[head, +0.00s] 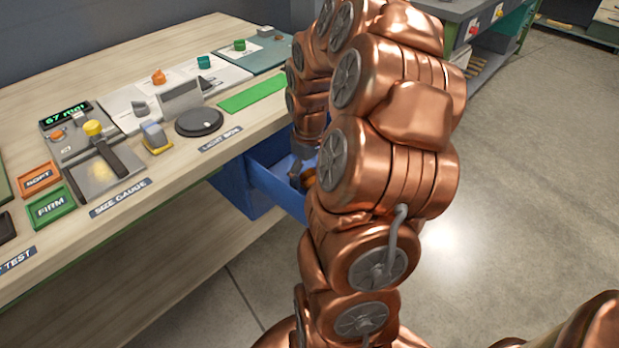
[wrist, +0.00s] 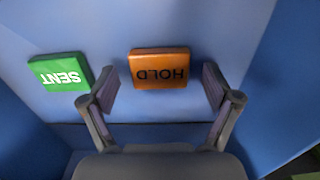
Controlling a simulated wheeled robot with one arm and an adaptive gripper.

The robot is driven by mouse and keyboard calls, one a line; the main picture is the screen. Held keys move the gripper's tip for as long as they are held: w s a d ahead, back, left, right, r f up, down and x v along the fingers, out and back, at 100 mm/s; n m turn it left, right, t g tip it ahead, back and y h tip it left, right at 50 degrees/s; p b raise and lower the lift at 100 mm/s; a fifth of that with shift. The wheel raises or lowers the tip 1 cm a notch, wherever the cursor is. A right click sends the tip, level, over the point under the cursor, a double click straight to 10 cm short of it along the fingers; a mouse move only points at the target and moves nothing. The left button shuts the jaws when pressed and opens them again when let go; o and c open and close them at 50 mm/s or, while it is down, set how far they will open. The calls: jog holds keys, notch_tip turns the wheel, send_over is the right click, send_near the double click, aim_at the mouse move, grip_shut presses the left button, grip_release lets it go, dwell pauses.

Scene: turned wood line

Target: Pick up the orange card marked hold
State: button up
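The orange card marked HOLD (wrist: 159,68) lies flat on the floor of a blue drawer in the wrist view, its lettering upside down. My gripper (wrist: 160,88) is open, with one finger on each side of the card and a gap on both sides. The fingers do not appear to touch it. In the head view my arm hides most of the drawer (head: 272,190), and the card cannot be made out clearly there.
A green card marked SENT (wrist: 60,73) lies left of the orange card, close to the left finger. Blue drawer walls stand at both sides. The bench above holds a size gauge (head: 97,172), a black round disc (head: 199,121) and SOFT and FIRM plates.

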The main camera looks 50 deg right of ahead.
jog(key=c, duration=0.8)
